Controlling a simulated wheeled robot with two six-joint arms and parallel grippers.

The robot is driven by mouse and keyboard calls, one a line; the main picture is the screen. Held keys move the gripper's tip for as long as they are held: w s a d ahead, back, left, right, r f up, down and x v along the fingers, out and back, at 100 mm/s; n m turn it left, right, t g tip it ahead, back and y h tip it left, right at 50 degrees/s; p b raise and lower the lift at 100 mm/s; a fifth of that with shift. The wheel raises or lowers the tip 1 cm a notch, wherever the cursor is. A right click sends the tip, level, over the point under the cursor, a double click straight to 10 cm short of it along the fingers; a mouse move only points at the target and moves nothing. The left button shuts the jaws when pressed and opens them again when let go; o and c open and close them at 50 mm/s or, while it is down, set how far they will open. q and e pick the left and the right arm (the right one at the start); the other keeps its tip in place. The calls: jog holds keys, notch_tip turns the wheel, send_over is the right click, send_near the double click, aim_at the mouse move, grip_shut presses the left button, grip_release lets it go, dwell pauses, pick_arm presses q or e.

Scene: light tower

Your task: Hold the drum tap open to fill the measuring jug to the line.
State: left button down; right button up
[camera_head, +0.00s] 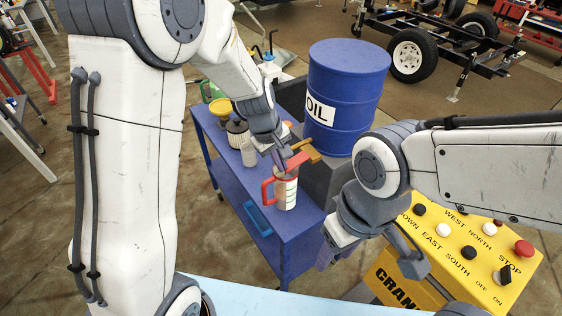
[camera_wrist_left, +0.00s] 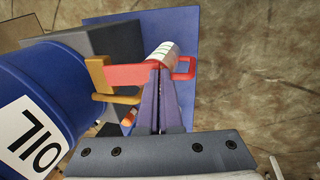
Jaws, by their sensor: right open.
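The blue drum (camera_head: 345,95), marked OIL, also shows in the left wrist view (camera_wrist_left: 35,90). Its brass tap (camera_head: 306,149) has a red lever (camera_wrist_left: 130,76) reaching toward my left gripper. The measuring jug (camera_head: 286,192), pale with green marks and a red handle, stands upright on the blue cart below the tap. In the left wrist view the jug (camera_wrist_left: 163,52) is partly hidden behind my fingers. My left gripper (camera_head: 280,160) has its fingers together at the lever's end; whether they touch it is unclear. My right gripper (camera_head: 328,256) is open and empty, right of the cart. The liquid level is not readable.
The blue cart (camera_head: 262,222) also carries a dark ribbed container (camera_head: 238,133) and a yellow funnel-like item (camera_head: 220,108) behind the jug. A yellow crane control box (camera_head: 455,255) stands at right, near my right arm. A dark stand (camera_head: 340,180) supports the drum.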

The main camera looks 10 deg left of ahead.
pick_arm(q)
jog(key=p+v, duration=0.2)
jog(key=v, duration=1.2)
jog(key=shift+w+d, duration=0.3)
jog(key=shift+d, duration=0.1)
jog(key=shift+r, duration=0.15)
jog(key=s+d+f+m+g+b, duration=0.1)
jog(key=s+d+f+m, duration=0.1)
jog(key=s+m, duration=0.6)
jog(key=s+d+f+m+g+y+b, duration=0.1)
jog(key=s+d+f+m, duration=0.2)
jog(key=s+m, duration=0.4)
jog(key=s, duration=0.9)
jog(key=shift+d+f+m, duration=0.2)
jog(key=shift+f+m, duration=0.05)
jog(key=shift+m, duration=0.15)
jog(key=shift+s, duration=0.15)
